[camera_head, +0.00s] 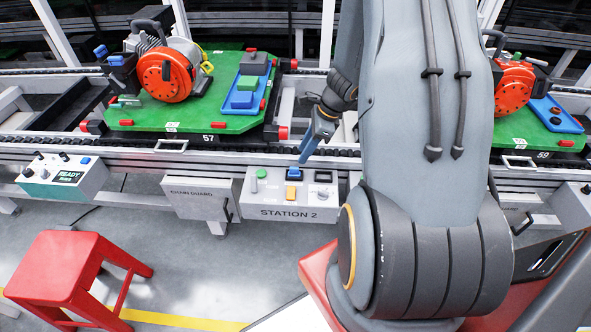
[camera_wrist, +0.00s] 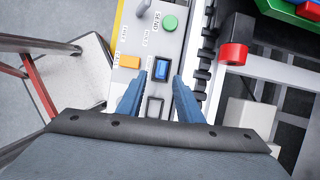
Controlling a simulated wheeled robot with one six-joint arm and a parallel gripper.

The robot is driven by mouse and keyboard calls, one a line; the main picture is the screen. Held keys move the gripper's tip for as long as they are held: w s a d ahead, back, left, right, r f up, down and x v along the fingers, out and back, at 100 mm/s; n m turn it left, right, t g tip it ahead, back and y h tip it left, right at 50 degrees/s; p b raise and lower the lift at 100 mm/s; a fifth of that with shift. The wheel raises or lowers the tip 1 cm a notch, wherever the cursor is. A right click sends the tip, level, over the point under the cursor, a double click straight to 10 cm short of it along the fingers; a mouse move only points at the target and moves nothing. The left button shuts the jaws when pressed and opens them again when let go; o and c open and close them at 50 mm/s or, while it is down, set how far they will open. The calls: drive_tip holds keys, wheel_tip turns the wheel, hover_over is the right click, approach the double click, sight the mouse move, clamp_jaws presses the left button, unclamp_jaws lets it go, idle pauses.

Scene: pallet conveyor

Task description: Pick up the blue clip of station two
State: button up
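The station 2 panel (camera_head: 270,209) is a pale box at the front of the conveyor. A small blue rectangular piece in a dark frame (camera_wrist: 162,69) sits on it; the head view also shows a blue piece (camera_head: 293,174) there. My gripper (camera_wrist: 158,78) is open above the panel, with one blue finger on each side of the blue piece's line. A blue block (camera_head: 241,100) lies in the blue tray on green pallet 57 (camera_head: 200,125). I cannot tell which blue piece is called a clip.
The panel also carries a green button (camera_wrist: 169,22), an orange button (camera_wrist: 129,62) and a black switch (camera_wrist: 154,106). The conveyor rail, with a red roller (camera_wrist: 235,53), runs close on the right in the wrist view. A red stool (camera_head: 70,275) stands at front left.

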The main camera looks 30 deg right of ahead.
sight(295, 168)
drive_tip(key=shift+m, duration=0.3)
drive_tip(key=shift+d+p+x, duration=0.15)
drive_tip(key=shift+p+x, duration=0.4)
drive_tip(key=shift+x, duration=1.45)
drive_tip(key=shift+d+p+x, duration=0.15)
drive_tip(key=shift+p+x, duration=0.35)
drive_tip(key=shift+x, duration=1.55)
drive_tip(key=shift+w, duration=0.15)
clamp_jaws()
